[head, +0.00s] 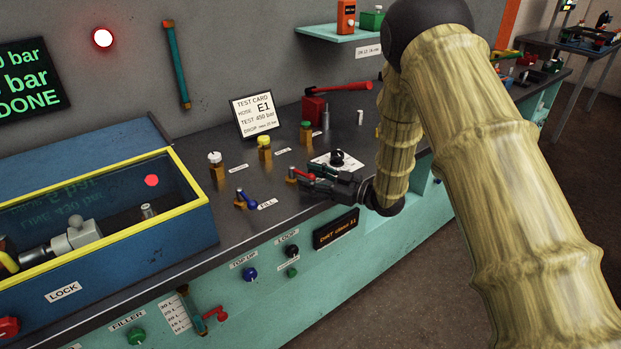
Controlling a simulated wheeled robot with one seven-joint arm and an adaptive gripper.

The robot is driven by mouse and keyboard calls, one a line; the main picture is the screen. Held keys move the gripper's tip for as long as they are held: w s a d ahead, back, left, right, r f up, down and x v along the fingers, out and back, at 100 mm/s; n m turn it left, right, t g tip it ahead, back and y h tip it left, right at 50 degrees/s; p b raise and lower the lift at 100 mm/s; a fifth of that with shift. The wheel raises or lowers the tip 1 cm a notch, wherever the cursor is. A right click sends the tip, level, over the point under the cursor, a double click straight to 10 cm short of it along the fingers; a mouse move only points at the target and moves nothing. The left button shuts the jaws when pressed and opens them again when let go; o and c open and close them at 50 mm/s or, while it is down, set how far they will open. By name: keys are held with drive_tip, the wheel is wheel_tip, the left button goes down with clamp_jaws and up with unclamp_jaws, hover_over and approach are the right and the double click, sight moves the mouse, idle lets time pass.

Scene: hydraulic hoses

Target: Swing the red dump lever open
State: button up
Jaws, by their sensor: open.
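A small red lever (304,175) sits on a brass-coloured valve (291,175) near the front of the dark bench top. It is the likely dump lever, but its label is not visible. My gripper (309,180) comes in from the right, low over the bench, with its dark fingers apart at the red lever. The fingers partly cover the lever; I cannot tell whether they touch it.
A blue lever (246,198) marked FILL stands left of my gripper. A black knob (337,158) on a white plate is just behind it. The test card (257,114) and a red-handled pump (314,109) stand farther back. A yellow-rimmed blue box (190,215) fills the left.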

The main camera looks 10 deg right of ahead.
drive_tip(key=v, duration=1.2)
